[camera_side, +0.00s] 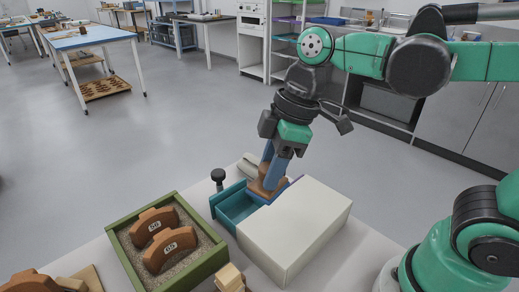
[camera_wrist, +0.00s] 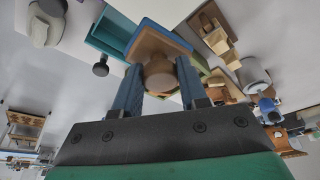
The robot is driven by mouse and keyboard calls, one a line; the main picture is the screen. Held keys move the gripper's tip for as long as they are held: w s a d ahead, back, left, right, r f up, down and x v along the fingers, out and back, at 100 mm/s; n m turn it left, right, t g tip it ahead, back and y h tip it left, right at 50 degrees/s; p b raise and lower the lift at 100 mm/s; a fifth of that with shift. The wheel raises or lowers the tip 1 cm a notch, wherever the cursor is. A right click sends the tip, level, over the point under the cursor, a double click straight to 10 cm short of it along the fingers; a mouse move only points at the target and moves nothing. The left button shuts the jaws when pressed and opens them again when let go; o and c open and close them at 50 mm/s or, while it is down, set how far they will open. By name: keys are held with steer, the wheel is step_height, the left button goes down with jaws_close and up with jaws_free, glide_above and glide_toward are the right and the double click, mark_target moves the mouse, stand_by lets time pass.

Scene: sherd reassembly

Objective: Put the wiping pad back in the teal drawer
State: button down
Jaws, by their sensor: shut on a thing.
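The teal drawer (camera_side: 232,212) stands pulled out from the white cabinet (camera_side: 300,225) in the side view; it shows at upper left in the wrist view (camera_wrist: 108,37). My gripper (camera_side: 271,178), with blue fingers pointing down, is shut on the wiping pad (camera_side: 258,190). The pad has a brown body with a round grip and a blue edge in the wrist view (camera_wrist: 160,42). The pad is at the drawer's end near the cabinet, over or within the opening. I cannot tell whether it touches the drawer floor; its underside is hidden.
A green sand tray (camera_side: 118,240) holding brown sherds marked 56 and 65 stands left of the drawer. A small wooden piece (camera_side: 231,278) lies in front. The cabinet top is bare.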

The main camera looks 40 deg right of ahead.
mark_target(246, 202)
steer(key=shift+w+d+f+n+g, duration=0.15)
steer(key=shift+w+f+n+g, duration=0.8)
steer(key=shift+f+n, duration=1.5)
steer(key=shift+w+d+f+n+g, duration=0.15)
steer(key=shift+w+f+n+g, duration=0.35)
steer(key=shift+w+f+n, duration=1.85)
steer(key=shift+w+d+f+n+g, duration=0.2)
steer(key=shift+f+n+g, duration=0.55)
steer(key=shift+f+n, duration=1.8)
steer(key=shift+r+n, duration=0.75)
steer(key=shift+f, duration=0.15)
steer(key=c, duration=0.8)
jaws_free()
steer(key=shift+o, duration=0.2)
